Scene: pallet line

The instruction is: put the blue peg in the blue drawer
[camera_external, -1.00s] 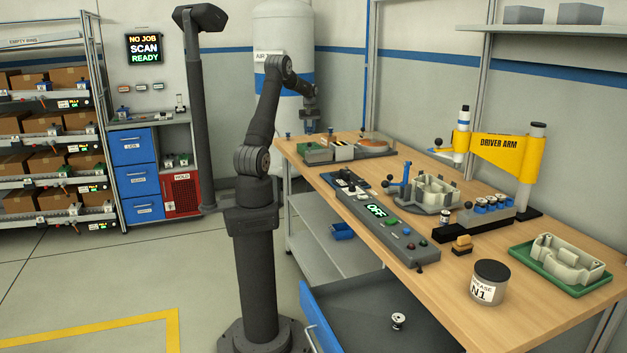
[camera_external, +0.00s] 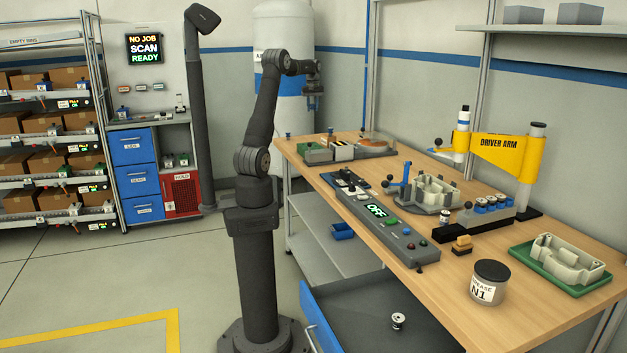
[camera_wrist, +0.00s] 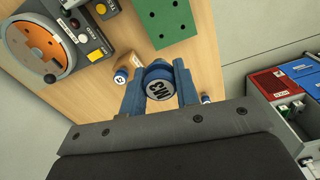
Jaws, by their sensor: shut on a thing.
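My gripper (camera_wrist: 159,92) is shut on the blue peg (camera_wrist: 158,70), a round blue piece with a white end marked N3. In the external view my gripper (camera_external: 314,100) is in the air above the far left end of the bench; the peg is too small to make out there. A drawer with a blue front (camera_external: 322,323) stands open below the bench's near side, with a small white and dark round piece (camera_external: 398,320) inside. Closed blue drawers (camera_external: 134,146) are in the cabinet at the back left.
In the wrist view, a small blue-and-white piece (camera_wrist: 122,76) stands on the wooden bench (camera_wrist: 100,95), and another (camera_wrist: 205,99) is near its edge. A green plate (camera_wrist: 167,22) and an orange disc fixture (camera_wrist: 40,45) lie beyond. Open floor (camera_external: 120,270) is left of my arm.

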